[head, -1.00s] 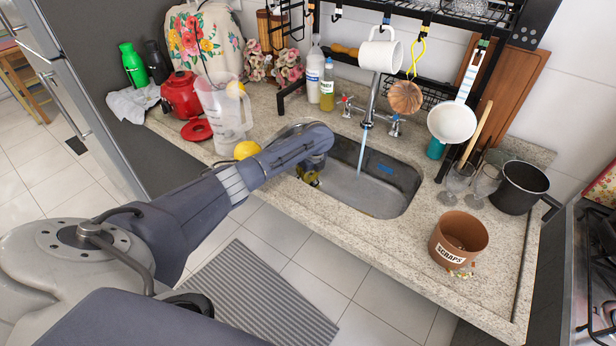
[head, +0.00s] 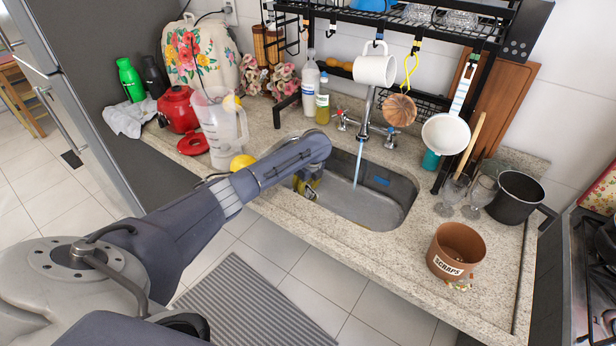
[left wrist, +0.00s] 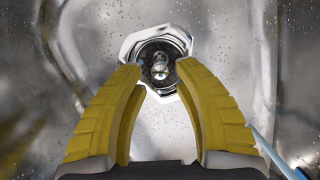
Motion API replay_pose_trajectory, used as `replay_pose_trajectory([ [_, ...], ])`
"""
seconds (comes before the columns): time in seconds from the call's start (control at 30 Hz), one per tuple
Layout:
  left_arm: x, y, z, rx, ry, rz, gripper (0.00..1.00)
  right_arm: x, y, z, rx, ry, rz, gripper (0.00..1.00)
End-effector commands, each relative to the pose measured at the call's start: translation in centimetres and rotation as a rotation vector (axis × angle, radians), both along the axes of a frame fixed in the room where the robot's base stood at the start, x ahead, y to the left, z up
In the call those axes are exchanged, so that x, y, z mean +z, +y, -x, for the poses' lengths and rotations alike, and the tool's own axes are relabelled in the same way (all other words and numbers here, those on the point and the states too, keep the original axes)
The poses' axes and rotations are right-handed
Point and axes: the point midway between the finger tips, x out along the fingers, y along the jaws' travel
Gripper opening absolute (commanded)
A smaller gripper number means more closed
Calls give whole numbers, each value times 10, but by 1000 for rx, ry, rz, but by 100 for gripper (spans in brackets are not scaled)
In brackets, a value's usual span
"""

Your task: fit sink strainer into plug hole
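My left gripper (head: 306,190) points down into the left part of the sink (head: 365,203), its yellow fingers partly hidden under my arm. In the left wrist view its fingertips (left wrist: 159,68) are apart, with nothing visibly clamped between them. Just beyond the tips is a shiny eight-sided metal rim (left wrist: 152,98) around a dark round centre with small bright parts. I cannot tell whether this is the strainer, the plug hole, or one seated in the other, nor whether the fingers touch it. My arm hides this spot in the head view. My right gripper is not in view.
Water runs from the tap (head: 366,128) into the sink, right of my gripper. A lemon (head: 242,162) and a clear jug (head: 219,128) stand left of the sink. Mug, ladle and strainer pan hang from the rack. A scraps pot (head: 456,250) stands at the right.

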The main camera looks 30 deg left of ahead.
Motion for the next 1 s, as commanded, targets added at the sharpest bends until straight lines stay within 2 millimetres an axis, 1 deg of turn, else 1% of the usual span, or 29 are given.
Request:
replay_pose_trajectory([
  [0.03, 10, -2, 0, -2, -4, 0, 31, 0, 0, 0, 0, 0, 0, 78],
  [0.2, 40, -8, 2, -2, -4, 0, 31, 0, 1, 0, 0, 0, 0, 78],
  [0.4, 68, -14, 5, -1, -3, -1, 31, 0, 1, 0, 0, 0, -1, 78],
  [0.5, 78, -16, 6, -1, -3, 0, 31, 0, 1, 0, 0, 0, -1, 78],
  [0.7, 88, -19, 7, 0, 0, 0, 31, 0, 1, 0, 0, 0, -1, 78],
  [1.0, 90, -19, 7, 0, 0, 0, 31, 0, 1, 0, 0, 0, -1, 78],
])
